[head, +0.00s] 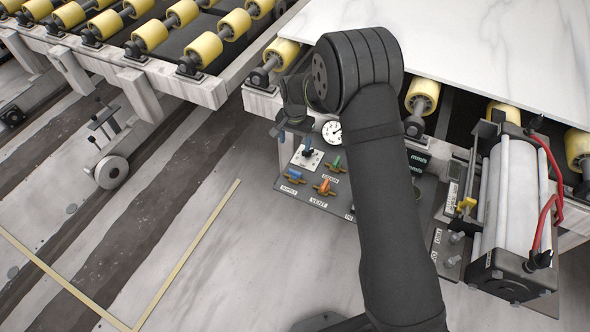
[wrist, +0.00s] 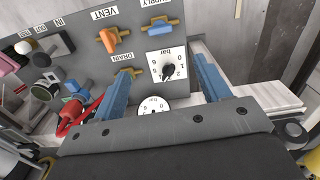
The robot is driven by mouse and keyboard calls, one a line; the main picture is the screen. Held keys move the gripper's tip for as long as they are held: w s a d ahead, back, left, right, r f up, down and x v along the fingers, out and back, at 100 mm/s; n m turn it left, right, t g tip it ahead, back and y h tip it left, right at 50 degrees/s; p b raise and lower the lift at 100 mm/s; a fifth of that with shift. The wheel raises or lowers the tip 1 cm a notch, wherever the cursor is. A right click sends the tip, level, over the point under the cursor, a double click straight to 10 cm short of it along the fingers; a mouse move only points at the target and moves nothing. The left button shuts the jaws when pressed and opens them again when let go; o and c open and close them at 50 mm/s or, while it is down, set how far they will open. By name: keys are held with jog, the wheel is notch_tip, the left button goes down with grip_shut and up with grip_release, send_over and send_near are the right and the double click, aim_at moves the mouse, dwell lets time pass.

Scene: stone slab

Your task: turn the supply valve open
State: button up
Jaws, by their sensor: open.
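The supply valve has a blue handle on a brass body and sits on the grey control panel by the SUPPLY label. It shows in the head view (head: 293,174) and near the top of the wrist view (wrist: 155,28). I cannot tell its exact turn. My gripper (wrist: 160,68) is open, its two blue fingers spread on either side of a white dial plate with a black knob (wrist: 168,71). The supply valve lies beyond the fingertips, and nothing is between the jaws' grip. In the head view my gripper (head: 295,142) hangs over the panel's upper left, partly hidden by my arm.
The orange vent valve (head: 325,187) and green drain valve (head: 337,165) sit close to the supply valve. A round gauge (head: 332,132) is behind them. A white slab (head: 480,40) lies on yellow rollers above; a cylinder with red hoses (head: 510,200) stands right.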

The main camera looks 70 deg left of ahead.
aim_at(295, 171)
notch_tip(295, 171, down, 16)
jog(key=shift+f, duration=0.15)
dwell(0.4)
jog(key=c, duration=1)
